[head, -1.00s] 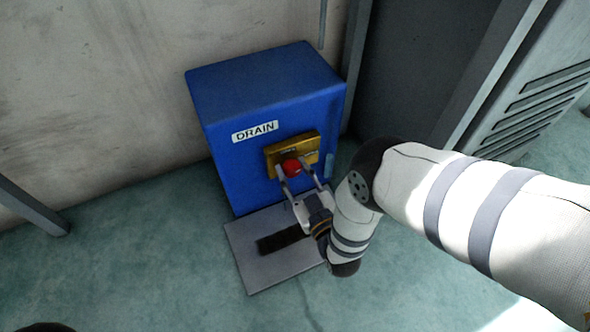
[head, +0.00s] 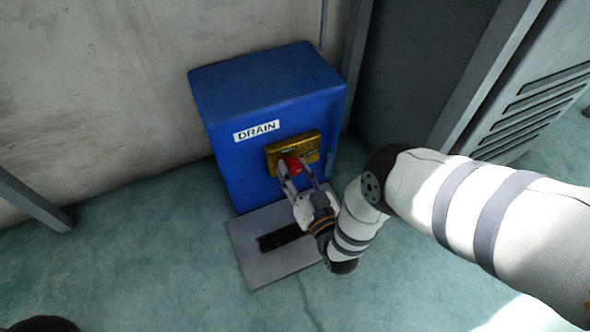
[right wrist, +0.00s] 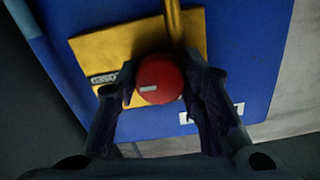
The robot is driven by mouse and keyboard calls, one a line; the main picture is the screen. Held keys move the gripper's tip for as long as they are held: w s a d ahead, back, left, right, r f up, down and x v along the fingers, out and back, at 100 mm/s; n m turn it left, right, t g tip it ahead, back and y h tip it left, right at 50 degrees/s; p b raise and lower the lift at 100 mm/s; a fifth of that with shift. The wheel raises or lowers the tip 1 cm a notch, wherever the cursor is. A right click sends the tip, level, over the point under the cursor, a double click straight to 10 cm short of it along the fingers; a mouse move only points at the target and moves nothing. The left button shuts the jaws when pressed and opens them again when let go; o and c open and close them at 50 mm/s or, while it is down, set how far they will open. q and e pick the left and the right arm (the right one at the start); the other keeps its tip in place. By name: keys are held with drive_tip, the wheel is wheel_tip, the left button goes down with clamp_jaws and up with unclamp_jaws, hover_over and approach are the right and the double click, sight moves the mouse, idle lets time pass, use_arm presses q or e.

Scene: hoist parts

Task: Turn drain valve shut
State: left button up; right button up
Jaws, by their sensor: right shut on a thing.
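The drain valve is on the front of a blue box (head: 232,170) with a white DRAIN label (head: 256,131). Its brass plate (head: 313,141) carries a red knob (head: 293,165). In the right wrist view the red knob (right wrist: 160,80) has a pale mark and sits between my fingers. The yellow plate (right wrist: 100,50) there bears a label reading CLOSED, and a brass bar (right wrist: 174,22) runs up behind the knob. My right gripper (head: 296,177) is shut on the red knob, a finger on either side. My left gripper is not in view.
A grey plate (head: 285,262) with a dark strip lies on the floor before the box. A concrete wall (head: 100,80) is behind. A grey vented cabinet (head: 525,110) stands at the right.

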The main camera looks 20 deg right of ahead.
drive_tip(key=shift+f, duration=0.1)
drive_tip(key=o, duration=1.1)
drive_tip(key=shift+o, duration=0.2)
drive_tip(key=s, duration=0.7)
drive_tip(key=shift+s+d, duration=0.15)
drive_tip(key=shift+s, duration=0.15)
drive_tip(key=shift+o, duration=1.3)
